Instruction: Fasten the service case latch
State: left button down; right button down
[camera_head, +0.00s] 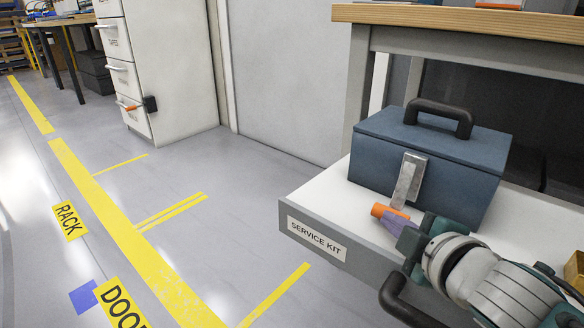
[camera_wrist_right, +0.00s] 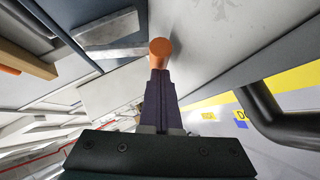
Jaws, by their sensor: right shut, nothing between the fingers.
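The blue service case (camera_head: 432,155), with its lid down and a black handle on top, stands in the open drawer. Its silver latch (camera_head: 408,180) lies along the case front, with an orange grip (camera_head: 388,211) at its lower end. My right gripper (camera_head: 396,222) is shut, with its purple-grey fingers at the orange grip and nothing held between them. In the right wrist view, the orange grip (camera_wrist_right: 160,47) shows just beyond the fingertips (camera_wrist_right: 158,76); I cannot tell if they touch. The catch is not clearly visible. My left gripper is not in view.
The white drawer (camera_head: 310,205) labelled SERVICE KIT is pulled out below a wooden worktop (camera_head: 470,20). Its black pull handle (camera_head: 398,300) curves out near my right wrist. A white cabinet (camera_head: 170,65) stands at the back left. The floor (camera_head: 230,200) left of the drawer is clear.

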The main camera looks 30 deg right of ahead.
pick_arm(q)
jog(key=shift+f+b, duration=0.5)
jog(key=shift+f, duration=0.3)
pick_arm(e)
jog(key=shift+w+d+f, duration=0.2)
jog(key=shift+d+f, duration=0.2)
jog(key=shift+f, duration=0.05)
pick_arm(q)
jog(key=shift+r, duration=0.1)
pick_arm(e)
jog(key=shift+r, duration=0.1)
